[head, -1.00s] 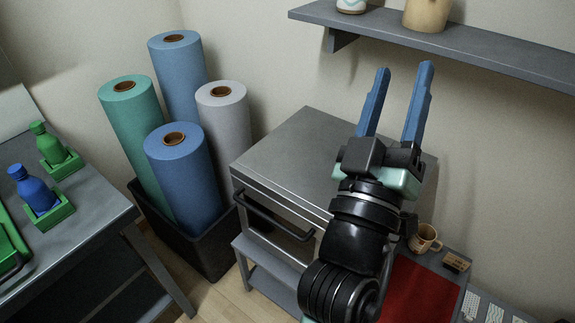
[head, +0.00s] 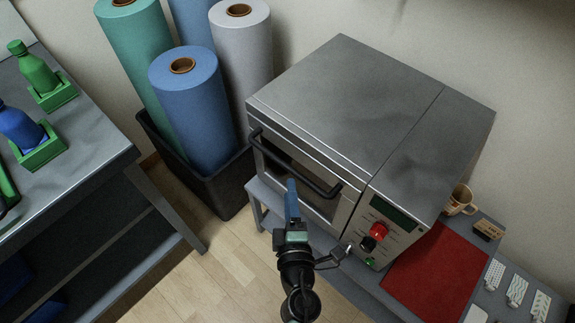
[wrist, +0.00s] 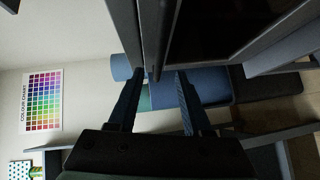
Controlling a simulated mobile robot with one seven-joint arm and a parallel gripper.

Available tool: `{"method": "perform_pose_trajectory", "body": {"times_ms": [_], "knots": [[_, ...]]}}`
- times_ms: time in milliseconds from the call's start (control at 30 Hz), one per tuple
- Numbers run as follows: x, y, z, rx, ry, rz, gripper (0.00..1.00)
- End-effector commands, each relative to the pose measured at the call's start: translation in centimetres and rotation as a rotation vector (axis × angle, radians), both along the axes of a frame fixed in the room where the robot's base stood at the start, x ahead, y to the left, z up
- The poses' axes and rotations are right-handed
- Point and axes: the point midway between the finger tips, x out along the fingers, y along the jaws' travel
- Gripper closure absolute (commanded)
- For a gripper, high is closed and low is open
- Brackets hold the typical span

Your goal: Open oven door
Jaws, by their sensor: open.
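The grey metal oven (head: 350,95) stands on a low grey table, and its door is shut. A dark bar handle (head: 275,155) runs across the upper front of the door. My gripper (head: 291,184) is open in front of the door, its blue fingers close to the handle near its right half. In the wrist view the two fingers (wrist: 158,75) are apart, and a dark bar, seemingly the handle (wrist: 154,45), reaches down between their tips. Whether the fingers touch the handle I cannot tell.
The oven's control panel has a red knob (head: 379,230) and a black one. A red mat (head: 437,272) and a mug (head: 459,200) lie to the right. A black bin (head: 225,185) of rolls stands left of the oven. Bare floor (head: 215,265) lies in front.

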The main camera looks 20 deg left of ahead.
Motion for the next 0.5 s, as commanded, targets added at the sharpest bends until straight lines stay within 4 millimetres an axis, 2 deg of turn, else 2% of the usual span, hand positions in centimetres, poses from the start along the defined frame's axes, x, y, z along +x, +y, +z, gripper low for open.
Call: {"method": "perform_pose_trajectory", "body": {"times_ms": [33, 200, 500], "knots": [[1.1, 0.5, -0.1, 0.001, -0.003, 0.001, 0.5], [3.9, 1.8, -0.6, 0.001, -0.004, 0.001, 0.5], [7.0, 3.4, -1.1, 0.002, -0.001, 0.001, 0.5]]}}
